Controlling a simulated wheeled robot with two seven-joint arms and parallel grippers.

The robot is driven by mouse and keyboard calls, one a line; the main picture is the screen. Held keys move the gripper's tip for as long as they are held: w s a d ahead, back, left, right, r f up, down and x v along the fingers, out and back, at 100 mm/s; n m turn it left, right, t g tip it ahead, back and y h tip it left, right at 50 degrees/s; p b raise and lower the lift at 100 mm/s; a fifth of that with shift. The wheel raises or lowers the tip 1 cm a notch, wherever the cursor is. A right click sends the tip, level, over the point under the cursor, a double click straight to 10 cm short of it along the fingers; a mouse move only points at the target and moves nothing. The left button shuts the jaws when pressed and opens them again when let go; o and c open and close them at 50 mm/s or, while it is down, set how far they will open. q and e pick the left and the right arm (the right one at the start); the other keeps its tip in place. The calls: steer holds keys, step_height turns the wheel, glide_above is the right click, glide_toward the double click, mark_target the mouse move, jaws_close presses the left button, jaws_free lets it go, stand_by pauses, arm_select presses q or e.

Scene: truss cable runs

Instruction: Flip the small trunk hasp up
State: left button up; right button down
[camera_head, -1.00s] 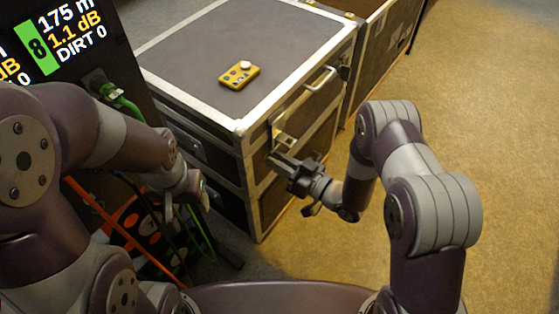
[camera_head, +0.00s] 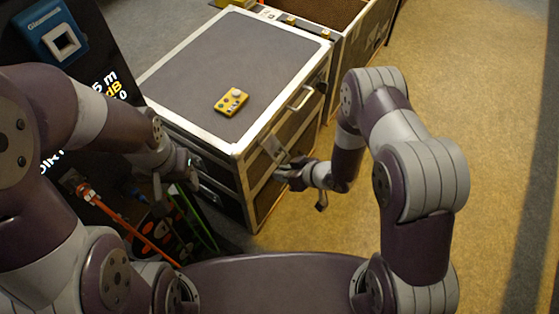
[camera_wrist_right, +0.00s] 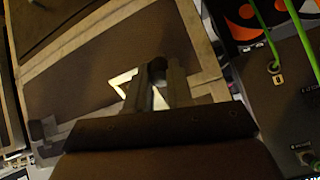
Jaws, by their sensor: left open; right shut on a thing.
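The small trunk (camera_head: 215,75) is a dark case with metal edges, in the middle of the head view. Its hasp (camera_head: 272,146) is a pale metal plate on the front face, below the lid edge, and it looks tilted. My right gripper (camera_head: 284,172) is at the lower end of the hasp, shut on it; the fingers hide the contact. In the right wrist view the right fingers (camera_wrist_right: 160,82) are close together, with a bright metal piece of the hasp (camera_wrist_right: 122,83) beside them. My left gripper (camera_head: 178,172) is open and empty, left of the trunk.
A yellow device (camera_head: 231,101) with buttons lies on the lid. A handle (camera_head: 300,98) is on the front face. An open case (camera_head: 345,25) stands behind. A dark panel with cables (camera_head: 120,215) is at the left. The floor (camera_head: 480,120) at right is clear.

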step_height(320, 180, up, 10)
steer(key=g+h+p, duration=0.3)
steer(key=h+p, duration=0.2)
steer(key=p, duration=1.2)
steer(key=shift+w+a+r+g, duration=0.25)
steer(key=shift+w+a+g, duration=0.1)
steer(key=shift+w+g, duration=0.1)
steer(key=shift+a+r+p, duration=0.1)
steer(key=shift+a+p, duration=0.05)
steer(key=shift+p, duration=0.15)
steer(key=c, duration=1)
jaws_free()
steer(key=shift+a, duration=0.1)
steer(key=p+v, duration=0.2)
steer(key=v, duration=1)
steer(key=shift+a+r, duration=0.35)
